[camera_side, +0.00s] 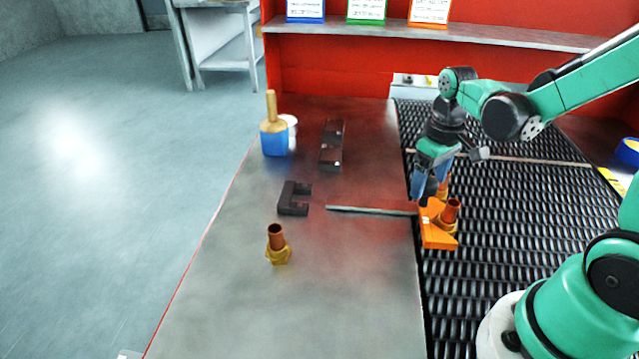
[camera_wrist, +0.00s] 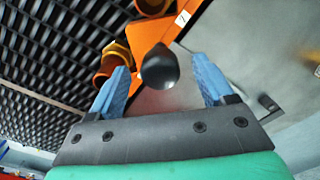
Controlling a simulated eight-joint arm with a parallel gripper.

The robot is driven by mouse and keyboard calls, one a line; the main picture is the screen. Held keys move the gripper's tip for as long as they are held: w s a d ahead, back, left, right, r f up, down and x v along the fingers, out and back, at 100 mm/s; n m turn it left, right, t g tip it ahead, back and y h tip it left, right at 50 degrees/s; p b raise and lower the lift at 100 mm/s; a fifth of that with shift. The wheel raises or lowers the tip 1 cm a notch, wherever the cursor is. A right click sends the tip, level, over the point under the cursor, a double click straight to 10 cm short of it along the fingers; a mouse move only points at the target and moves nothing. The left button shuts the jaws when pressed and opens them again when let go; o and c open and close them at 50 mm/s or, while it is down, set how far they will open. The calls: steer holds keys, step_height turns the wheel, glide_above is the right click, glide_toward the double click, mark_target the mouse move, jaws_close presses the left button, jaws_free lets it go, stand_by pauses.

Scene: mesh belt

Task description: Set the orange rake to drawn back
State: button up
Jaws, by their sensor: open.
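The orange rake (camera_side: 436,234) lies over the left edge of the mesh belt, and a thin grey bar (camera_side: 365,210) runs from it leftward across the metal table. It also shows in the wrist view (camera_wrist: 150,40). My gripper (camera_side: 428,188) points down just above the rake. In the wrist view my gripper (camera_wrist: 160,72) is open, with blue fingers on either side of a dark rounded knob (camera_wrist: 158,62). Gaps show between knob and fingers. Whether the fingers reach down around it is unclear. The knob is hidden in the side view.
Copper fittings with brass nuts stand on the belt (camera_side: 560,215) against the rake (camera_side: 450,213). Another fitting (camera_side: 277,245), a dark bracket (camera_side: 293,198), a dark block (camera_side: 332,145) and a blue brush (camera_side: 274,137) are on the table. The table's front is clear.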

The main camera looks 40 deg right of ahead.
steer(key=shift+f, duration=0.4)
steer(key=shift+c, duration=0.2)
jaws_close()
steer(key=w+a, duration=1.3)
steer(key=a, duration=0.1)
steer(key=shift+w, duration=0.4)
steer(key=shift+o, duration=0.2)
jaws_free()
steer(key=shift+d, duration=0.1)
